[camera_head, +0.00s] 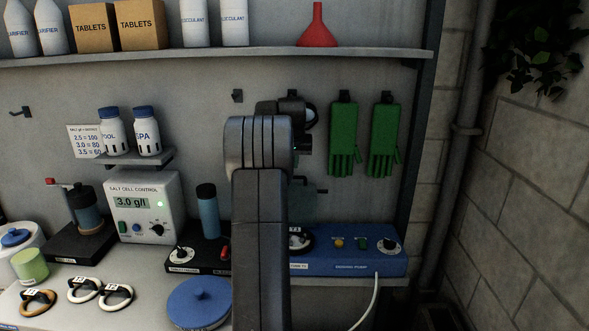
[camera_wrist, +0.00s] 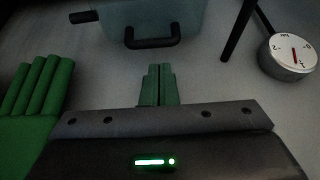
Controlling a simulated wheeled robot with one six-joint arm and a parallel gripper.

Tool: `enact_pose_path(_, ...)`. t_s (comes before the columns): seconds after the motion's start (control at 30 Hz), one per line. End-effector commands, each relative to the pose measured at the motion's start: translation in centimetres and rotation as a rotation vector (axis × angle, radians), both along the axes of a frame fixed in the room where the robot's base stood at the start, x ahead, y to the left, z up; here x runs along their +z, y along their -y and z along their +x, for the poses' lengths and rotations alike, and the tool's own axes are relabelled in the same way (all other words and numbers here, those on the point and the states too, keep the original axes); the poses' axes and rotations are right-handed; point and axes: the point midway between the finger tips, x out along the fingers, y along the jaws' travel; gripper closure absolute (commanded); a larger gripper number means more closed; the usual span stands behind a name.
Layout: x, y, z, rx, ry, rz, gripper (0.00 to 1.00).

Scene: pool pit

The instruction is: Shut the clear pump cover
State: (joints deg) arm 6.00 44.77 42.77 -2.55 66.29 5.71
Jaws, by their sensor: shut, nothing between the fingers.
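The clear pump cover (camera_wrist: 185,18) shows at the top of the wrist view as a translucent, bluish panel. Its black handle (camera_wrist: 152,42) is on the edge facing my fingers. In the wrist view my gripper (camera_wrist: 158,70) is shut and empty, its green fingertips just short of the handle with a small gap. In the head view my arm hides most of the gripper and the cover. The blue dosing pump (camera_head: 345,265) stands on the bench, its left part behind my arm. I cannot tell the cover's exact angle.
Green gloves (camera_head: 343,140) hang close on the right; one shows in the wrist view (camera_wrist: 35,100). A round gauge (camera_wrist: 288,55) is beside the cover. A shelf (camera_head: 370,52) runs above. A blue-lidded tub (camera_head: 200,300) and a blue bottle (camera_head: 208,215) stand left of my arm.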

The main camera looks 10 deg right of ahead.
Motion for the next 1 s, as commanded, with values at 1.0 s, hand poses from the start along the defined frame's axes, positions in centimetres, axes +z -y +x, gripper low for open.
enact_pose_path(1.0, -4.0, 1.0, 1.2, 0.000, 0.031, -0.006, 1.00)
